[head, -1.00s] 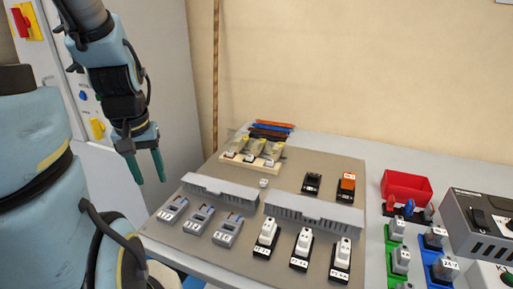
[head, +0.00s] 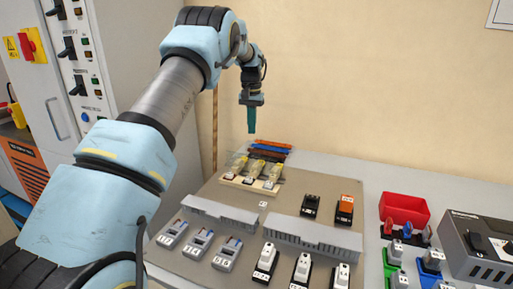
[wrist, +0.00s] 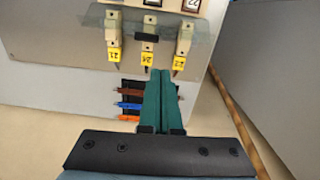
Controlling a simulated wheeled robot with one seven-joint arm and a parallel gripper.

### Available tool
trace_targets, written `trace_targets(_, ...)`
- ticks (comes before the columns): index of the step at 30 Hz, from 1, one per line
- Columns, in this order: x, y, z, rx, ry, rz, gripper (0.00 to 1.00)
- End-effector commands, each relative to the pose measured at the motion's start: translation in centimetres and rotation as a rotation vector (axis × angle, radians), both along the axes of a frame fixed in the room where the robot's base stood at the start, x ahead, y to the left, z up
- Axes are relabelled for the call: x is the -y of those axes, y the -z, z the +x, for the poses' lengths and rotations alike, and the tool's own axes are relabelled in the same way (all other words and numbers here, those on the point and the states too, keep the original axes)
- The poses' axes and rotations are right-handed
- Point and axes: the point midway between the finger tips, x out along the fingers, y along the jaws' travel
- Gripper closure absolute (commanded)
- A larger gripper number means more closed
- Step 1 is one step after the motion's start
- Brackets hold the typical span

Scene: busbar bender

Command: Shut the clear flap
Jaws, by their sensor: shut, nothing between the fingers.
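The clear flap (head: 238,159) is a see-through panel at the back left of the grey-brown board. It appears raised, at the rear of a cream block (head: 250,184) with several small switches and yellow tags. In the wrist view the flap (wrist: 97,20) spans the tagged units, with a small dark piece (wrist: 146,37) at its middle. My gripper (head: 252,132) points down behind and above the flap, near the wall. In the wrist view the shut, empty fingers (wrist: 160,75) end just short of the tags, apart from the flap as far as I can tell.
Coloured bars (head: 268,147) lie behind the flap. Grey slotted ducts (head: 312,237), black and white switches and an orange-topped device (head: 346,208) sit on the board. A red bin (head: 404,207) stands to the right. A cabinet (head: 130,60) stands at left.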

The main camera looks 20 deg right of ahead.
Motion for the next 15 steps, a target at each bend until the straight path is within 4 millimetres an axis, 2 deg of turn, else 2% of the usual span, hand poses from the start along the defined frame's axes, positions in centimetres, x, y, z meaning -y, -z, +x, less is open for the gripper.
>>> trace_targets(2, 1.8, 0.3, 0.0, -0.002, 0.028, 0.004, 1.0)
trace_targets(6, 3.0, 0.6, -0.1, -0.006, 0.049, 0.009, 1.0)
trace_targets(11, 3.0, 1.8, -0.2, -0.008, 0.051, 0.009, 1.0)
trace_targets(15, 3.0, 4.3, -0.3, -0.01, 0.05, 0.01, 1.0)
